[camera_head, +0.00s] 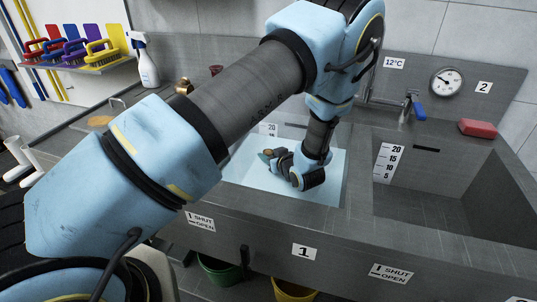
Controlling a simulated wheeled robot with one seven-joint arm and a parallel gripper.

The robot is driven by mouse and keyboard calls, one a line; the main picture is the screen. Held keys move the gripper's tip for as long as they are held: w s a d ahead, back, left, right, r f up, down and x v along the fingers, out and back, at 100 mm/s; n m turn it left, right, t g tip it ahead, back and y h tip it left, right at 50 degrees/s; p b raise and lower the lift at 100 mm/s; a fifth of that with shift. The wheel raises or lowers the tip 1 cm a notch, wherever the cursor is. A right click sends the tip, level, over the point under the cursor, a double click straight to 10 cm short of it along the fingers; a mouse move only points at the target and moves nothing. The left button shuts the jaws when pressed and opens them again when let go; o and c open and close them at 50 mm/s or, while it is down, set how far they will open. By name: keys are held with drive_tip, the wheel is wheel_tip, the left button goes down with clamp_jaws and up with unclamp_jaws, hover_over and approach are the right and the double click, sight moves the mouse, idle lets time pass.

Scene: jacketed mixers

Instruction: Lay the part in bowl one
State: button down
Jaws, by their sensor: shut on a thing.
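Bowl one (300,213) is the left grey sink bowl, with a "1" label on its front. It is filled with pale bluish water. My gripper (272,157) is over or in this bowl, tipped toward the left, with my arm reaching across from the left. Most of the part is hidden by the fingers. I cannot tell whether the part or the fingertips touch the water.
Bowl two (450,195), on the right, looks empty. A tap with a blue lever (418,110), a dial gauge (447,82) and a red block (478,128) are at the back. A spray bottle (146,62) and coloured brushes (75,52) are at the left. Green (219,271) and yellow (293,290) buckets stand below.

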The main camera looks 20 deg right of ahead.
drive_tip(key=shift+f+b, duration=0.45)
drive_tip(key=shift+f, duration=0.05)
drive_tip(key=shift+f, duration=0.1)
drive_tip(key=c, duration=0.5)
unclamp_jaws()
drive_tip(key=shift+r+p, duration=0.35)
drive_tip(key=shift+r, duration=0.1)
drive_tip(key=b+v, duration=0.2)
drive_tip(key=v, duration=0.5)
drive_tip(key=shift+s+r, duration=0.25)
drive_tip(key=shift+r, duration=0.05)
